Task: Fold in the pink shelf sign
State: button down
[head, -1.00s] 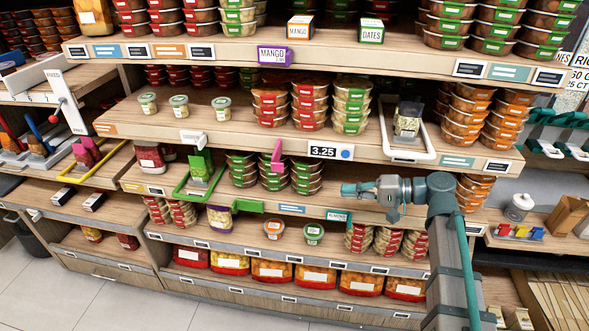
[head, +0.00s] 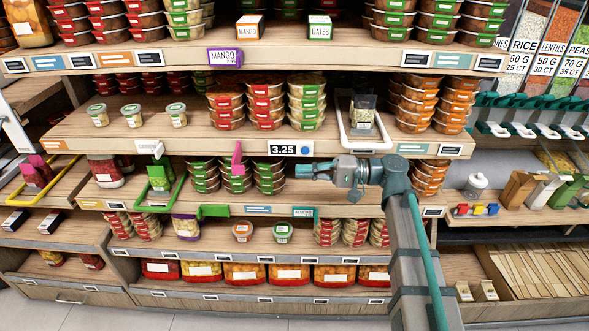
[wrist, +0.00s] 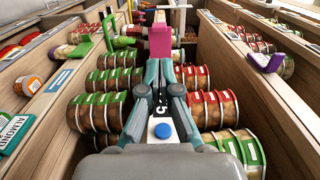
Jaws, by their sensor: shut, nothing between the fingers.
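The pink shelf sign (head: 237,160) sticks out from the front edge of the middle shelf, left of the 3.25 price label (head: 290,148). In the wrist view the pink sign (wrist: 160,38) stands upright just beyond my fingertips. My gripper (head: 303,170) is shut and empty, pointing left along the shelf front, just below the 3.25 label. A gap shows between it and the sign in the head view. In the wrist view my gripper (wrist: 159,66) lines up with the sign; whether the tips touch it I cannot tell.
A green-framed tray (head: 160,190) juts out left of the pink sign. Stacked tubs (head: 270,177) fill the shelf behind. The aisle in front is clear.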

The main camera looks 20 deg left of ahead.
jog(key=p, duration=0.3)
send_near(234, 171)
jog(key=x, duration=0.5)
jog(key=shift+w+d, duration=0.1)
jog(key=shift+w, duration=0.05)
